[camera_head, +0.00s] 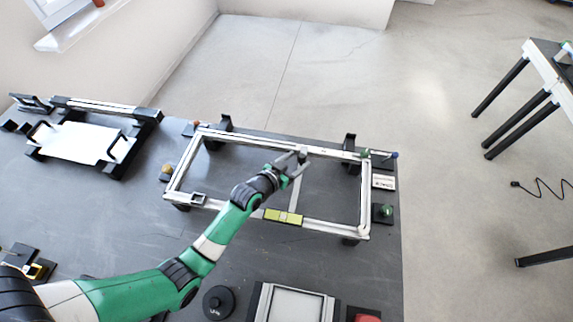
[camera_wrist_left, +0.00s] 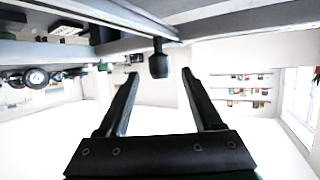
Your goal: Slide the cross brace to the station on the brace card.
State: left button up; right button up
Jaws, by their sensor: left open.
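A light metal frame (camera_head: 366,210) of rails stands on the dark bench. The cross brace (camera_head: 295,200) spans it from the far rail to the near rail, right of the middle, partly hidden by my left gripper. My left gripper (camera_head: 296,168) is over the frame's interior at the brace's far part. In the left wrist view its fingers (camera_wrist_left: 161,76) are apart, with a black knob (camera_wrist_left: 158,62) under a rail showing beyond the gap between them. Contact cannot be told. A small white card (camera_head: 384,182) with unreadable dark marks lies right of the frame. My right gripper is not in view.
A yellow-green bar (camera_head: 283,216) lies at the near rail. Black supports (camera_head: 219,124) hold the frame. A fixture with a white plate (camera_head: 80,143) is at the left. A black round weight (camera_head: 218,301) and a grey framed panel (camera_head: 295,303) are at the front.

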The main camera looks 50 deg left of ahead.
pick_arm(q)
jog(key=p+v, duration=0.1)
jog(key=v, duration=0.7)
jog(key=shift+p, duration=0.4)
jog(key=shift+d, duration=0.1)
jog(key=w+d+r+m+t+h, duration=0.1)
jog(key=w+d+r+t, duration=0.15)
jog(key=r, duration=0.65)
jog(key=w+d+r+m+t, duration=0.15)
jog(key=w+r, duration=0.25)
jog(key=r, duration=0.6)
jog(key=w+d+r+t+h, duration=0.1)
jog(key=w+d+r+t, duration=0.2)
jog(key=r, duration=0.6)
jog(key=s+d+r+m+t+h, duration=0.1)
jog(key=s+d+r+t, duration=0.15)
jog(key=r, duration=0.75)
jog(key=s+d+r+m+t+h, duration=0.1)
jog(key=d+r+t, duration=0.15)
jog(key=r, duration=0.85)
jog(key=s+d+r+t+h, duration=0.1)
jog(key=s+d+r+t, duration=0.1)
jog(key=s+r, duration=0.9)
notch_tip(320, 180, up, 26)
jog(key=n+p, duration=0.1)
jog(key=p, duration=2.4)
jog(key=shift+w+a+p, duration=0.2)
jog(key=shift+w+p, duration=0.15)
